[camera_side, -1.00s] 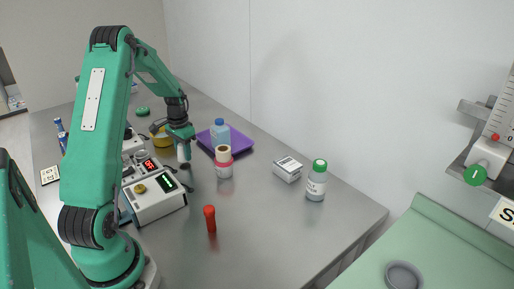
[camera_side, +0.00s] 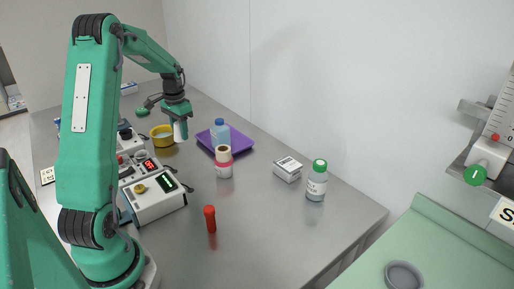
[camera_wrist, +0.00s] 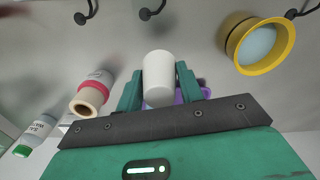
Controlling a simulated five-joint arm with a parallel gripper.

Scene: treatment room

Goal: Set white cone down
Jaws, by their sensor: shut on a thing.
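The white cone (camera_side: 180,131) is a small, pale, slightly tapered piece. It hangs below my gripper (camera_side: 177,122) in the side view, appearing to be clear of the table. In the wrist view the cone (camera_wrist: 158,76) sits upright between the two green fingers of my gripper (camera_wrist: 158,88), which are shut on it. The fingers hide part of its sides. In the side view it is just right of a yellow bowl (camera_side: 160,142) and left of a purple tray (camera_side: 242,146).
A blue-capped bottle (camera_side: 220,134) stands at the tray. A pink-banded cylinder (camera_side: 224,169), a white control box (camera_side: 160,206), a red-topped piece (camera_side: 210,220), a small carton (camera_side: 288,168) and a green-capped bottle (camera_side: 316,184) stand nearer. Grey table is clear between them.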

